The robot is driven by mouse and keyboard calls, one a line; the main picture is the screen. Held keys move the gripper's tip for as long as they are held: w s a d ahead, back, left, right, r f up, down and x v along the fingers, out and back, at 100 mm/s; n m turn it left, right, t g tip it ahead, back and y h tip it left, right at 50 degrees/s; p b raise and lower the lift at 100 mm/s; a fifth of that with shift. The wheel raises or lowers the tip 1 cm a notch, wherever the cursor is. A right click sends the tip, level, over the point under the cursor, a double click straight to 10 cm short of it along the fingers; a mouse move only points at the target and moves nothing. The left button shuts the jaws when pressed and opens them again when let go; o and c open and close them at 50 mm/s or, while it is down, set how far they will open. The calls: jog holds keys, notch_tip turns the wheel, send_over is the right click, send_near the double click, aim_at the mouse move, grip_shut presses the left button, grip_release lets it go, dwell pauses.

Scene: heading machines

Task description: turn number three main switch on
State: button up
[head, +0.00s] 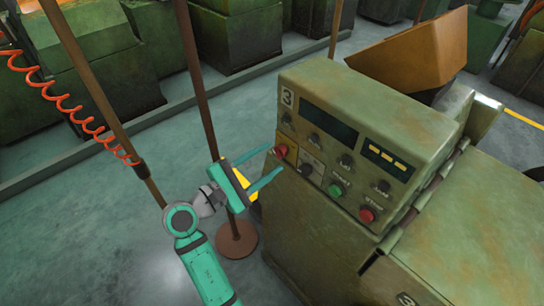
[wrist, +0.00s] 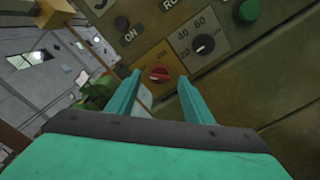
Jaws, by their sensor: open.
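The machine marked 3 (head: 330,220) is a green cabinet with a sloped control panel. Its red rotary switch (head: 281,151) sits on a yellow plate at the panel's lower left. In the wrist view the red switch (wrist: 159,74) shows on its yellow plate, between and beyond my fingertips. My gripper (head: 266,165) is teal and open, its two fingers pointing at the red switch. In the wrist view the open fingers (wrist: 160,82) hold nothing. I cannot tell whether the fingertips touch the panel.
A dial (wrist: 203,44), a green button (head: 336,189) and a red button (head: 367,214) sit right of the switch. A brown post (head: 200,90) on a round base stands left of the machine. A coiled red hose (head: 70,105) hangs at left.

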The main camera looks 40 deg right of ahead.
aim_at(281, 151)
jog(key=shift+w+d, duration=0.2)
jog(key=shift+d, duration=0.85)
jog(key=shift+a, duration=0.1)
jog(key=c, duration=1)
jog(key=shift+s, duration=0.15)
jog(key=shift+c, duration=0.2)
